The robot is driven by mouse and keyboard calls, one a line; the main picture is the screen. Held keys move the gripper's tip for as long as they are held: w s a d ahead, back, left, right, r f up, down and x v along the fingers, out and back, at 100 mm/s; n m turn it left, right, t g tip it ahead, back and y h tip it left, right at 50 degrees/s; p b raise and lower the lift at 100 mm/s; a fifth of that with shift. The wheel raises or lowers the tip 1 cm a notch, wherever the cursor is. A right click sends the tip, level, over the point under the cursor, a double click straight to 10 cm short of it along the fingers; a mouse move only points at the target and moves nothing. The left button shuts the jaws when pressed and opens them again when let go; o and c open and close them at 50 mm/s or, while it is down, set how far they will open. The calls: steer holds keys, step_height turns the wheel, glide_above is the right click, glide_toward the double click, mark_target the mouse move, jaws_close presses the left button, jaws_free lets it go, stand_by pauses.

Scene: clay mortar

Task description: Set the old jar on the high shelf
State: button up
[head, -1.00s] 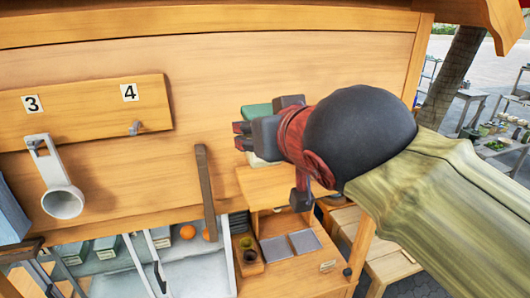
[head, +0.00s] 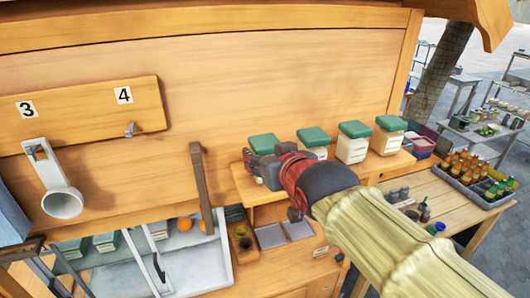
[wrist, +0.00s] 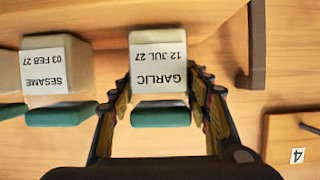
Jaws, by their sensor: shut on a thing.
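My gripper (head: 256,165) is shut on the garlic jar, with one finger on each side of it. The wrist view shows this jar upside down, with a pale body, a green lid and a label reading "GARLIC 12 JUL 27" (wrist: 158,72). In the head view its green lid (head: 262,143) shows behind my gripper, which hides most of its body. It is at the left end of the high shelf (head: 240,185), about level with the other jars; contact with the shelf is hidden. The sesame jar (wrist: 58,70), labelled "03 FEB 27", stands beside it, apart.
More green-lidded jars (head: 354,145) stand along the shelf to the right. A dark upright bar (head: 202,185) is left of my gripper. A white ladle (head: 55,185) hangs under number 3. A bottle crate (head: 475,175) sits on the right table.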

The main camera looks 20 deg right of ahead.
steer(key=shift+f, duration=0.15)
steer(key=o, duration=1.3)
steer(key=shift+o, duration=0.4)
steer(key=shift+s+r, duration=0.2)
steer(key=shift+r, duration=0.1)
steer(key=b+v, duration=0.3)
steer(key=v, duration=0.8)
steer(key=s+f+g, duration=0.4)
steer(key=s+f, duration=0.1)
steer(key=f, duration=0.7)
steer(key=s+f+g, duration=0.4)
steer(key=s+f, duration=0.1)
steer(key=f, duration=0.7)
steer(key=shift+s+d+f, duration=0.15)
steer(key=shift+s+d, duration=0.1)
